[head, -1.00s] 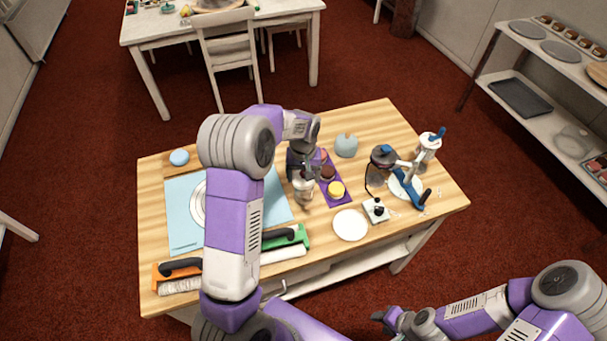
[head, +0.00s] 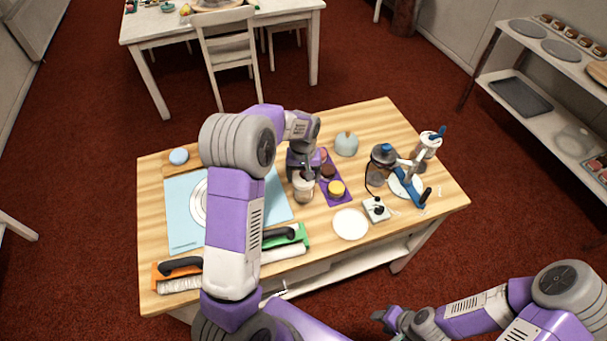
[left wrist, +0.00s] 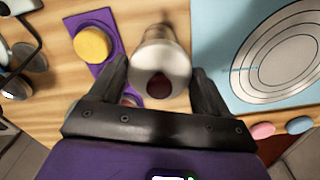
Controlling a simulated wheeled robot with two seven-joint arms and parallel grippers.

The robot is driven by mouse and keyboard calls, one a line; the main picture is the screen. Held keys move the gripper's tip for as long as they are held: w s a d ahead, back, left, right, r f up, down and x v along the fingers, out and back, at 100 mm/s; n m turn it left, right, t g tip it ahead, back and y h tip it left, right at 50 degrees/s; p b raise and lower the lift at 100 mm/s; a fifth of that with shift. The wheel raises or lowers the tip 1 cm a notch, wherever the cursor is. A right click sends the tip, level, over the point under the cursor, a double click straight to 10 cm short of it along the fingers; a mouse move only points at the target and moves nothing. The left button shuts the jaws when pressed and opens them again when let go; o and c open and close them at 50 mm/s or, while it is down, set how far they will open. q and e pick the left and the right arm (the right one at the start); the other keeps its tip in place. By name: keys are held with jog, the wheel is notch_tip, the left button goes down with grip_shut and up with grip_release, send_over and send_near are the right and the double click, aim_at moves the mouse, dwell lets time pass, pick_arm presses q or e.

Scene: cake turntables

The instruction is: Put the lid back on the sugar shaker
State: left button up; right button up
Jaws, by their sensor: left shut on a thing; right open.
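The sugar shaker (head: 303,190) stands upright on the wooden table, left of the purple mat. My left gripper (head: 303,171) is right above it, pointing down. In the left wrist view, its fingers (left wrist: 160,90) are shut on the sides of a pale, round lid (left wrist: 177,61) with a dark red round spot. A narrower pale part (left wrist: 156,33) shows beyond the lid. The lid is over or on the shaker; whether it is seated cannot be told, as the gripper hides the joint. My right gripper (head: 384,316) is open and empty, off the table's front edge.
The purple mat (head: 343,198) with small cakes is close on the right. A blue mat (head: 186,235) with printed rings lies left. A white disc (head: 350,224), a blue-topped jar (head: 382,168) and a white stand (head: 428,147) are to the right. Brushes (head: 180,285) lie at the front left.

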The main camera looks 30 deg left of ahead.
pick_arm(q)
jog(key=shift+f, duration=0.4)
dwell(1.1)
jog(key=o, duration=1)
jog(key=shift+c, duration=0.2)
jog(key=shift+r, duration=0.1)
jog(key=shift+r+p, duration=2.55)
jog(key=shift+r, duration=0.85)
grip_shut()
